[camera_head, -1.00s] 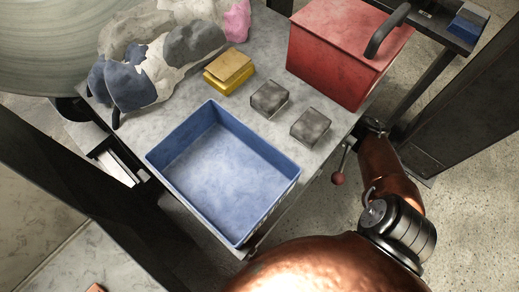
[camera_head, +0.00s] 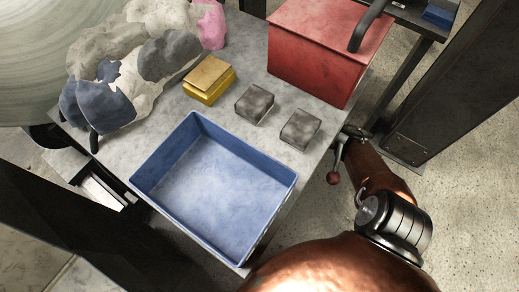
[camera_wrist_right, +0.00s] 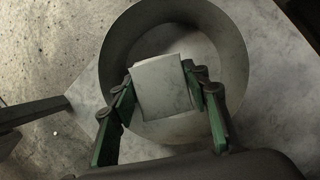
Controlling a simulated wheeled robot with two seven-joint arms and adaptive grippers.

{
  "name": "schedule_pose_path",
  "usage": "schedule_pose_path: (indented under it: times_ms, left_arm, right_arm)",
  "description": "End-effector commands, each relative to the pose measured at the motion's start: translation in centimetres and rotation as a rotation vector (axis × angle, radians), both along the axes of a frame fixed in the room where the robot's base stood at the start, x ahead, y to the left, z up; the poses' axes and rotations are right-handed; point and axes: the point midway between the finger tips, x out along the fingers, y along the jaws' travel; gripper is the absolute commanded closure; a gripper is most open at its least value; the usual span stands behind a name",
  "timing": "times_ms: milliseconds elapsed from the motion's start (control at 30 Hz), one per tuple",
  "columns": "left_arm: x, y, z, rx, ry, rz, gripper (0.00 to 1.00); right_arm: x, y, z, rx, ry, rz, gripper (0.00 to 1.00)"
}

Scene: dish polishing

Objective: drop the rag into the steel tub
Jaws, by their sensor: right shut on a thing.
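In the right wrist view, my right gripper (camera_wrist_right: 158,78) is shut on a pale grey, squarish rag (camera_wrist_right: 163,98). The rag sits between the two green-edged fingers. Behind it is the round steel tub (camera_wrist_right: 231,62), its wall showing as a wide grey ring. The rag lies over the tub's opening in this view and hides part of its inside. I cannot tell how high the rag is above the rim. The tub and this rag are not recognisable in the head view. My left gripper is not in view.
In the head view, a blue tray (camera_head: 215,190) stands empty on the grey table. Two grey blocks (camera_head: 254,104), a yellow block stack (camera_head: 208,80), a pile of cloths (camera_head: 140,65) and a red box (camera_head: 320,50) stand behind it.

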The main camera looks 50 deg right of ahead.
Motion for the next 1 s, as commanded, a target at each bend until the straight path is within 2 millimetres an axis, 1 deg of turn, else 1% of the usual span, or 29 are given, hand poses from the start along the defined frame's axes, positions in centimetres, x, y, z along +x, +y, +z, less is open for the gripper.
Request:
schedule_pose_path:
  times_ms: [33, 67, 333, 567, 667, 767, 867, 1000]
  left_arm:
    - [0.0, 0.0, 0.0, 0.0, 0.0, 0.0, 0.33]
    - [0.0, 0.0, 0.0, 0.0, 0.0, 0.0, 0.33]
    - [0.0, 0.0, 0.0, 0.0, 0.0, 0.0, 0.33]
    - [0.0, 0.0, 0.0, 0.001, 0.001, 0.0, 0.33]
    - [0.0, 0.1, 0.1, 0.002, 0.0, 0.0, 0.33]
    - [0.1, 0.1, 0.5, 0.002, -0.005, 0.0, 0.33]
    - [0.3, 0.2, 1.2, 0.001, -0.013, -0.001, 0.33]
    - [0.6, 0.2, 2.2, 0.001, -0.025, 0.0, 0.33]
  right_arm:
    - [0.0, 0.0, 0.0, 0.0, 0.0, 0.0, 0.81]
    - [0.0, 0.0, 0.0, 0.0, 0.0, 0.0, 0.55]
    - [0.0, 0.0, 0.0, 0.0, 0.0, 0.0, 0.37]
    - [0.0, 0.0, 0.0, 0.0, 0.0, 0.0, 0.37]
    - [0.0, 0.0, 0.3, 0.0, -0.001, 0.0, 0.37]
    - [0.1, 0.0, 1.2, 0.0, -0.003, 0.0, 0.37]
    - [0.1, -0.1, 2.8, -0.002, -0.006, 0.001, 0.37]
    - [0.2, -0.1, 5.5, -0.003, -0.006, 0.001, 0.37]
